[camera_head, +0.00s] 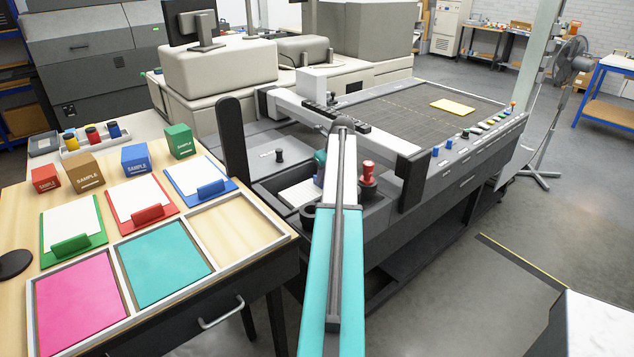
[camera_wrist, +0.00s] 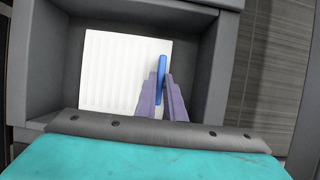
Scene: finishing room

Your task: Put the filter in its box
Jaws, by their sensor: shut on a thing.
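The filter (camera_wrist: 115,75) is a white, ribbed square panel with a blue upright tab (camera_wrist: 161,66) on its right side. My gripper (camera_wrist: 161,80) has purple-grey fingers, shut on the blue tab. The dark grey open box (camera_wrist: 207,65) surrounds the panel in the wrist view, with a gap at left and right. I cannot tell whether the panel rests on the box floor or hangs above it.
A red-topped knob (camera_head: 367,172) stands just right of my arm. The cutting machine bed (camera_head: 400,100) lies behind, with a yellow sheet (camera_head: 453,106) on it. At left, a wooden table (camera_head: 25,215) holds clipboards, sample boxes and a tray of coloured sheets. The floor at right is mostly clear.

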